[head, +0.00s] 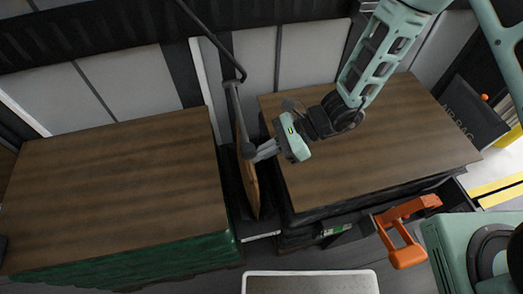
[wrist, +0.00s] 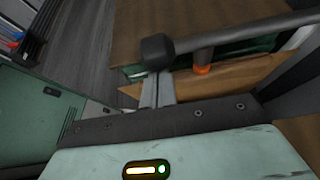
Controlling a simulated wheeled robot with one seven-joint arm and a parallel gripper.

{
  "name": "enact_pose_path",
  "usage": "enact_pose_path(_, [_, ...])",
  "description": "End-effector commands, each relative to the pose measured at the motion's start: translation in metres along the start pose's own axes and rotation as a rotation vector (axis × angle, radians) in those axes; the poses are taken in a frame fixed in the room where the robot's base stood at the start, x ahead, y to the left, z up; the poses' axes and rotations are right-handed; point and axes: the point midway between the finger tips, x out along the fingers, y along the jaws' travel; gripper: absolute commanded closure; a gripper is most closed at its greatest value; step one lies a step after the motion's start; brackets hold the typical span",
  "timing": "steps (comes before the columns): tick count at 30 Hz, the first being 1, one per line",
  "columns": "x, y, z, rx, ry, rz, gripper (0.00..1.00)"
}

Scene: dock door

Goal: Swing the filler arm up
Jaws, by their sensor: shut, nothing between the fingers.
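The filler arm appears to be the grey bar (head: 235,105) in the gap between two wood-topped loads, with a dark round knob at its near end. In the wrist view the grey bar (wrist: 240,33) runs from the knob (wrist: 157,50) to the upper right. My gripper (head: 254,155) is shut and empty, its fingers pointing left at the knob end. In the wrist view my gripper (wrist: 149,82) has its fingertips right by the knob; I cannot tell whether they touch. The fingers hide part of what lies behind them.
A wooden panel (head: 251,185) stands edge-on in the gap below the bar. Wood-topped loads stand left (head: 110,190) and right (head: 400,135). A dark bent rod (head: 215,40) comes down from above. An orange handle-like part (head: 403,240) and a pale-topped box (head: 310,283) are at the front.

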Motion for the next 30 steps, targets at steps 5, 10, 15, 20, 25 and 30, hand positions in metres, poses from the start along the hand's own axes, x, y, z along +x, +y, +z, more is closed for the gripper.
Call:
enact_pose_path(5, [-0.013, 0.001, 0.023, 0.062, -0.001, 0.034, 1.0])
enact_pose_path(10, [-0.028, 0.0, 0.052, 0.166, -0.001, 0.089, 1.0])
enact_pose_path(15, [-0.045, -0.005, 0.083, 0.293, -0.002, 0.161, 1.0])
enact_pose_path(20, [-0.06, -0.017, 0.112, 0.425, -0.001, 0.233, 1.0])
enact_pose_path(25, [-0.074, -0.034, 0.139, 0.566, 0.0, 0.309, 1.0])
enact_pose_path(30, [-0.088, -0.056, 0.163, 0.691, -0.001, 0.376, 1.0])
